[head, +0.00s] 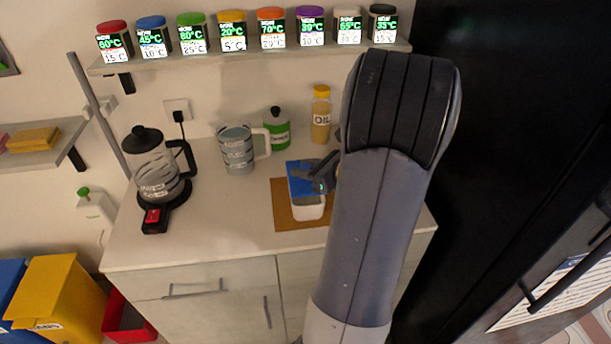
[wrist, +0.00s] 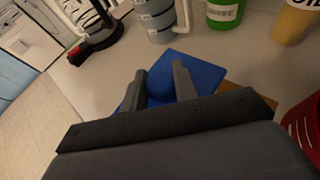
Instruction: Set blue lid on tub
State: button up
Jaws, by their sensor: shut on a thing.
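The blue lid (head: 298,184) is at the back part of the white tub (head: 308,208), which stands on a brown board (head: 284,214) on the counter. The tub's front part shows uncovered. I cannot tell whether the lid touches the tub's rim. My gripper (head: 324,178) is shut on the lid, at its right side in the head view. In the wrist view my gripper (wrist: 163,84) has its two fingers on the blue lid (wrist: 195,72). The tub is hidden in the wrist view, and my arm covers the area right of it in the head view.
Behind stand a measuring jug (head: 237,150), a green bottle (head: 277,130) and an oil bottle (head: 321,115). A coffee pot (head: 156,172) stands left. A shelf (head: 225,57) above holds several spice dispensers. The counter left of the board is clear.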

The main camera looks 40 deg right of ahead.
notch_tip(320, 180, down, 2)
jog(key=shift+f, duration=0.15)
jog(key=shift+f, duration=0.1)
jog(key=shift+f+b, duration=0.55)
jog(key=shift+b, duration=0.1)
jog(key=o, duration=1)
jog(key=shift+r, duration=0.1)
jog(key=shift+c, duration=0.2)
jog(key=shift+r, duration=0.1)
